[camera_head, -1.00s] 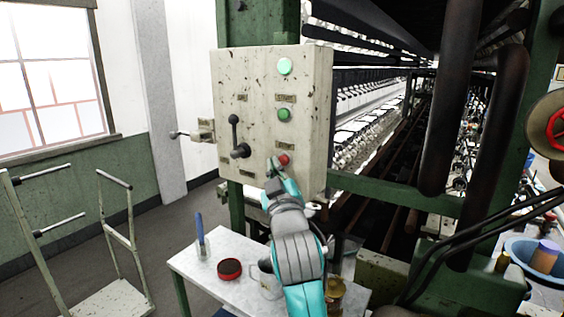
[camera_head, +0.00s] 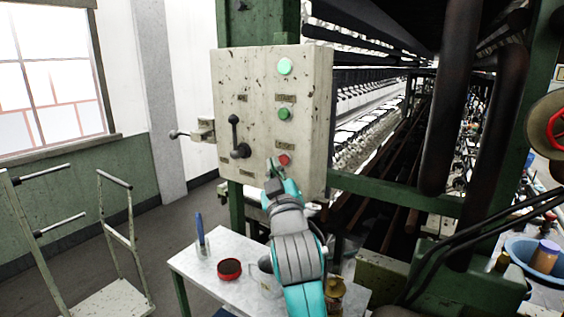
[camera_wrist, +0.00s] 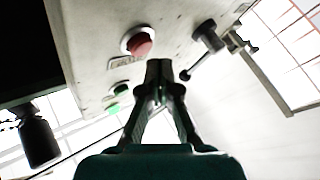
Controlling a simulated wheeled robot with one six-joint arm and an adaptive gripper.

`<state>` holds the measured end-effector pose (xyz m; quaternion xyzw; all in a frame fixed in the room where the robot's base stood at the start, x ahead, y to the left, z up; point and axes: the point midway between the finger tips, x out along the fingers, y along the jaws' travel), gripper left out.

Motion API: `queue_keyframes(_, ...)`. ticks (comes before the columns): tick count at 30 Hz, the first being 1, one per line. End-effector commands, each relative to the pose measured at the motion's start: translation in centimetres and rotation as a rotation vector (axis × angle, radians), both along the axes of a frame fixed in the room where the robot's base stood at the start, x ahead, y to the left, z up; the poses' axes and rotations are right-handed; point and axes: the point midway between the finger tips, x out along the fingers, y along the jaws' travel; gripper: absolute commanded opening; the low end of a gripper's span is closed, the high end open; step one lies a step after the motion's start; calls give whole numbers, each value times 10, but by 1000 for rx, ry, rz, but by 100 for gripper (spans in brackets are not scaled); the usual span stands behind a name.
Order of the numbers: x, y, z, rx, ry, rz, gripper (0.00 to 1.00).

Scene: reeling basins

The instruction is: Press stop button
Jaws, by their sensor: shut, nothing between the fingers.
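The red stop button (camera_head: 284,159) sits low on the right side of the worn white control box (camera_head: 262,130), under a small label. In the wrist view the red button (camera_wrist: 139,44) stands in a pale ring on the panel, above and left of the fingertips. My gripper (camera_head: 272,165) is shut and empty, its tips just left of and slightly below the button in the head view. In the wrist view my gripper (camera_wrist: 159,68) shows closed fingertips. I cannot tell exactly how far the tips are from the panel; no contact with the button shows.
A green button (camera_head: 284,114) and a lit green lamp (camera_head: 285,66) are above on the same box. A dark lever (camera_head: 237,137) is left of them. Below stands a small table (camera_head: 197,262) with a red-rimmed tin (camera_head: 229,269) and a blue-handled tool (camera_head: 200,232).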

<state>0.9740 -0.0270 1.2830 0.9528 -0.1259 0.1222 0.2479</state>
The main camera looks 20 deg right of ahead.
Motion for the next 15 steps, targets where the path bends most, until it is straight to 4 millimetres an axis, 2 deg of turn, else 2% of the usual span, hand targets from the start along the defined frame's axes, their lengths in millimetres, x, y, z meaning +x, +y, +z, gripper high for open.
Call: queue_keyframes(15,5,-7,0,0,0,0,0)
